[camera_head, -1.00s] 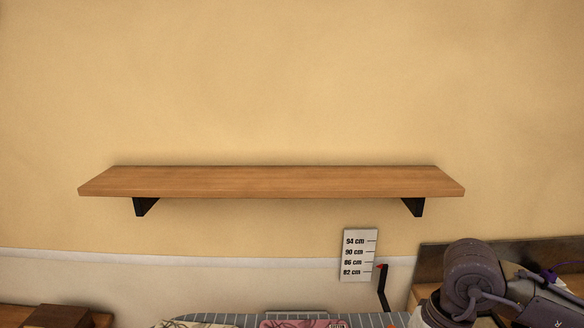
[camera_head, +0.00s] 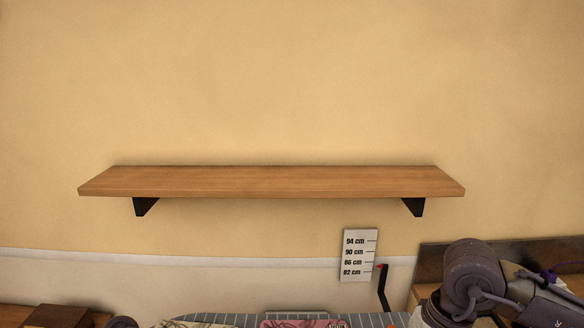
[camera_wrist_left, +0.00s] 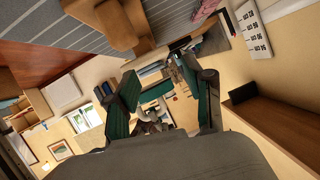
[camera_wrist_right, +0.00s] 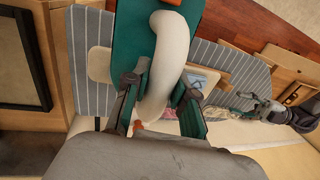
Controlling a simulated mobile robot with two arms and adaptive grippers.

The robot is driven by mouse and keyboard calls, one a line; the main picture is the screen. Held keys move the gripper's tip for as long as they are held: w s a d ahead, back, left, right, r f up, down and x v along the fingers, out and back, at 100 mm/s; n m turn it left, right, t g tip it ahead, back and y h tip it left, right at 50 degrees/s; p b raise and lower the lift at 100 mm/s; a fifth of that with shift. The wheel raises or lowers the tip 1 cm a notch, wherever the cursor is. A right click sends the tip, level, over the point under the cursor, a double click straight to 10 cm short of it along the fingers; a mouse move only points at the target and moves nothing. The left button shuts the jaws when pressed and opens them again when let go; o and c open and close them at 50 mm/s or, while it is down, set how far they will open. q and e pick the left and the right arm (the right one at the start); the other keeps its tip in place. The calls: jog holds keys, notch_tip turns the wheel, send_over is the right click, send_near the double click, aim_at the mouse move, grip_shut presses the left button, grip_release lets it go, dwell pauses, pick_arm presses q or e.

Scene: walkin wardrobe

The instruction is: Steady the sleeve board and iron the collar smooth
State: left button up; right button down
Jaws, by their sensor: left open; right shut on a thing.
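My right gripper (camera_wrist_right: 160,90) is shut on the pale curved handle (camera_wrist_right: 170,60) of a teal iron (camera_wrist_right: 132,35) in the right wrist view. The iron is over the grey striped ironing board (camera_wrist_right: 92,95); I cannot tell whether it touches anything. A beige flat piece (camera_wrist_right: 98,65) shows behind it, perhaps the sleeve board. In the head view, pink cloth (camera_head: 300,323) and pale patterned cloth (camera_head: 190,324) lie at the bottom edge. The collar cannot be made out.
A wooden wall shelf (camera_head: 270,182) is bare. A height scale (camera_head: 359,255) marked in centimetres is on the wall beside a black crank (camera_head: 383,288) with a red tip. A dark brown block (camera_head: 60,316) stands at the lower left.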

pick_arm(q)
jog(key=a, duration=0.1)
jog(key=s+a+f+g+y, duration=0.1)
jog(key=a, duration=0.1)
jog(key=a+f+g, duration=0.1)
jog(key=shift+s+a+y, duration=0.15)
jog(key=shift+a+y, duration=0.1)
jog(key=shift+y, duration=0.15)
jog(key=b+x, duration=0.2)
jog(key=x, duration=0.3)
jog(key=shift+f+b, duration=0.1)
jog(key=shift+b, duration=0.25)
pick_arm(e)
notch_tip(320, 180, down, 2)
jog(key=shift+f, duration=0.25)
pick_arm(q)
jog(key=shift+d+p, duration=0.3)
jog(key=shift+d, duration=0.1)
pick_arm(e)
jog(key=shift+r, duration=0.3)
pick_arm(q)
jog(key=shift+x, duration=1.35)
pick_arm(e)
jog(key=shift+r, duration=0.15)
pick_arm(q)
jog(key=shift+s+f, duration=0.1)
jog(key=shift+f, duration=0.05)
jog(key=shift+a, duration=0.1)
grip_shut()
